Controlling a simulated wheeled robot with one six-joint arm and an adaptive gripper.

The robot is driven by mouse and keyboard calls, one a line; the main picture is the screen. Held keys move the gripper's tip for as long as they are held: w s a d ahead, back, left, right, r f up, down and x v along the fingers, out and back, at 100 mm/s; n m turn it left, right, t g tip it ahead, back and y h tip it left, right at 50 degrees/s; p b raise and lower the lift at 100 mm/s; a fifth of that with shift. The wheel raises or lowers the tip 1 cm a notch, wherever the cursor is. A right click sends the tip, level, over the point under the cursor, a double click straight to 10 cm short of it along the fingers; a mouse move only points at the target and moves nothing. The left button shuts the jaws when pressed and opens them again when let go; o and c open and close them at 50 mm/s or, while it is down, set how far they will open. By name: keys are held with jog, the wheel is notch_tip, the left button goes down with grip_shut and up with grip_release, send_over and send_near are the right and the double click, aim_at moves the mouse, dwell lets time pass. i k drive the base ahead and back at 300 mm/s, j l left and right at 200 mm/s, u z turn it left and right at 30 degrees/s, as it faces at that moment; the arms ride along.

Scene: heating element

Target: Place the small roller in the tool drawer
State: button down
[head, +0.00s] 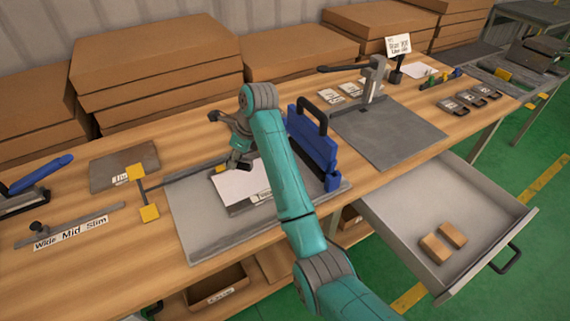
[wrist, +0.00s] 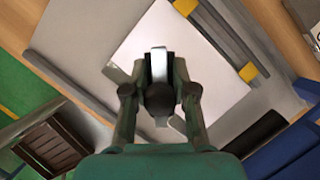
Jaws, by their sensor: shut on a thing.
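In the wrist view my gripper (wrist: 160,92) is shut on a small dark roller (wrist: 158,68) with pale metal parts showing above and below the fingers. In the head view the roller (head: 238,165) is small and partly hidden by the fingers; I cannot tell whether it touches the sheet. The tool drawer (head: 425,195) is pulled open at the right front of the bench, away from my gripper.
Two tan blocks (head: 437,247) lie near the drawer's front; its back part is bare. A blue tool with a black handle (head: 318,150) stands between my gripper and the drawer. A grey plate with a lever (head: 390,135) lies behind the drawer. Boxes line the wall.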

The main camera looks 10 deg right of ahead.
aim_at(433, 209)
jog(key=k+l, duration=0.15)
jog(key=l, duration=0.25)
jog(key=k+l, duration=0.15)
jog(key=l, duration=0.2)
jog(key=k+l+z, duration=0.1)
jog(key=l, duration=0.3)
jog(key=i+l, duration=0.25)
jog(key=i+z, duration=0.05)
jog(key=i, duration=0.05)
